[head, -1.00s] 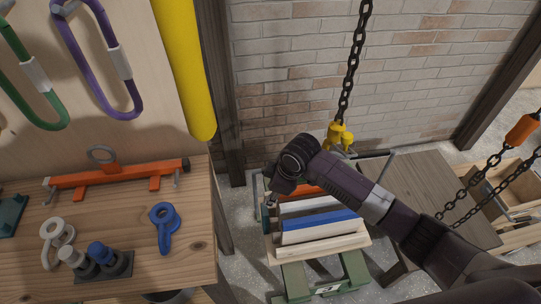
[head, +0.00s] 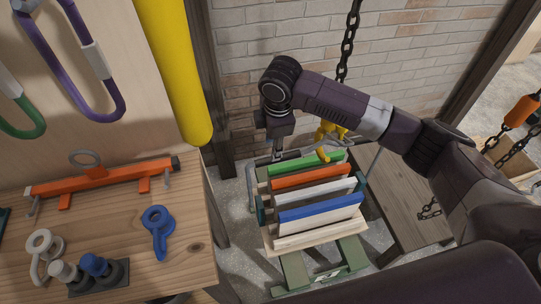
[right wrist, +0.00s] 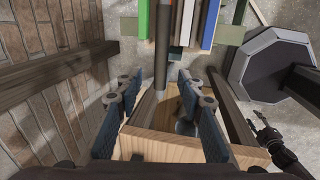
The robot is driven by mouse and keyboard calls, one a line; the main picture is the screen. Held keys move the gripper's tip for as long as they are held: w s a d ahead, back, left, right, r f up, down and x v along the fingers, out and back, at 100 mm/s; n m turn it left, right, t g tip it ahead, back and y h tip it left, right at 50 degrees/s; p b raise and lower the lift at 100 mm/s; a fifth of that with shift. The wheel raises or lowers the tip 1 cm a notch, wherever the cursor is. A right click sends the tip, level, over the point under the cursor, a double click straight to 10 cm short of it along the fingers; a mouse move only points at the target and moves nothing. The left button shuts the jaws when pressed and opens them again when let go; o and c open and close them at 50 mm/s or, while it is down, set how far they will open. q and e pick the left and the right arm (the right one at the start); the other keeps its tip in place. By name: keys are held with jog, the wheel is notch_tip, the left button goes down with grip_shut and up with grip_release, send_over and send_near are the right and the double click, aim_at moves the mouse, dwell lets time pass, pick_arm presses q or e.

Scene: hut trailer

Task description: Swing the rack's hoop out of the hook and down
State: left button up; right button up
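The rack (head: 292,242) holds upright coloured panels and stands on a green stand. Its grey metal hoop (head: 250,186) rises on the left and runs along the top toward the yellow hook (head: 326,140), which hangs on a dark chain. The hoop bar seems to pass at the hook; whether it sits inside is unclear. My right gripper (head: 277,153) points down at the hoop's left end. In the right wrist view its two fingers (right wrist: 161,95) are apart, with a grey bar (right wrist: 162,48) between them. A dark gripper, apparently my left, shows small in that view (right wrist: 268,138).
A workbench (head: 190,240) at left carries an orange bar tool (head: 105,178) and shackles, including a blue one (head: 158,228). A yellow post (head: 172,70) and brick wall (head: 300,40) stand behind. A wooden table (head: 400,205) is right of the rack.

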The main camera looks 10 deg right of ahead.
jog(key=f, duration=0.5)
jog(key=w+f, duration=0.1)
jog(key=f, duration=0.1)
jog(key=shift+w+f+p, duration=0.1)
jog(key=shift+f+p, duration=0.1)
jog(key=shift+p, duration=0.2)
grip_shut()
